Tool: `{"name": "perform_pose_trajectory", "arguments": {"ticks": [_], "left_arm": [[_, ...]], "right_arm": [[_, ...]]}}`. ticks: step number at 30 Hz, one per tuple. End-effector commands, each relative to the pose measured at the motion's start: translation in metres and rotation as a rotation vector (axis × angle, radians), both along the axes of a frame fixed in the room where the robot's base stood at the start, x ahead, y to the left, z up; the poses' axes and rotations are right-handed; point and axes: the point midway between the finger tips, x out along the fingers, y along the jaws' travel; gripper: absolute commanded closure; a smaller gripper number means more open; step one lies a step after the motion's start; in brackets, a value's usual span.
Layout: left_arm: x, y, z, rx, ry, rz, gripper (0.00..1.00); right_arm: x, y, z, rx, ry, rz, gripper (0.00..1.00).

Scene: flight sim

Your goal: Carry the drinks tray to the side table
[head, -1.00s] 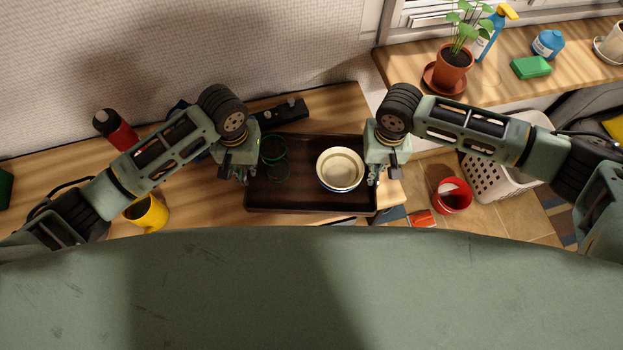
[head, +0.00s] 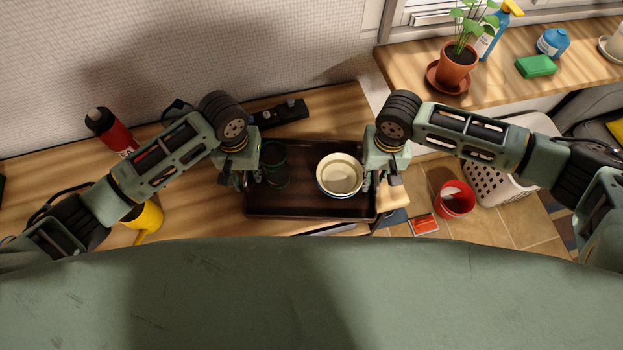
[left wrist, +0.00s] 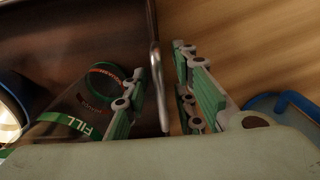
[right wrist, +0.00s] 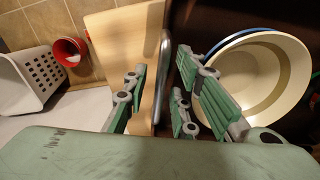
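The dark brown drinks tray (head: 300,207) lies at the right end of the wooden counter. A cream bowl with a blue outside (head: 340,176) stands in its right half, and a clear glass with green bands (head: 273,163) in its left half. My left gripper (head: 236,181) is at the tray's left end, its fingers apart on either side of a metal handle (left wrist: 160,85). My right gripper (head: 380,181) is at the right end, its fingers apart around the other handle (right wrist: 163,75). Gaps show beside both handles.
A red bottle (head: 106,128), a yellow mug (head: 148,218) and a black remote-like object (head: 279,112) are on the counter. At right, a wooden ledge (head: 430,98) holds a potted plant (head: 457,65), green block and bottles. A red bucket (head: 456,200) and white basket (head: 490,183) stand below.

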Motion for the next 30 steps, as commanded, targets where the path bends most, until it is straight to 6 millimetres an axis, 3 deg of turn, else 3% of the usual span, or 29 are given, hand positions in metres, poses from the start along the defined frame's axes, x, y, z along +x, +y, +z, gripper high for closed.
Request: {"name": "perform_pose_trajectory", "arguments": {"ticks": [5,8,21,30], "left_arm": [[0.000,0.000,0.004,0.000,0.000,-0.001,0.75],[0.001,0.000,0.016,-0.001,-0.002,-0.001,0.75],[0.001,0.000,0.103,-0.001,-0.003,-0.001,0.75],[0.000,0.000,0.120,0.000,0.000,0.001,0.75]], "right_arm": [[0.000,0.000,0.000,-0.001,-0.001,0.000,0.75],[0.000,0.000,0.000,-0.001,-0.001,0.000,0.75],[0.000,-0.001,0.000,-0.001,-0.001,0.000,0.75],[0.001,0.000,0.009,0.001,-0.002,0.000,0.75]]}}
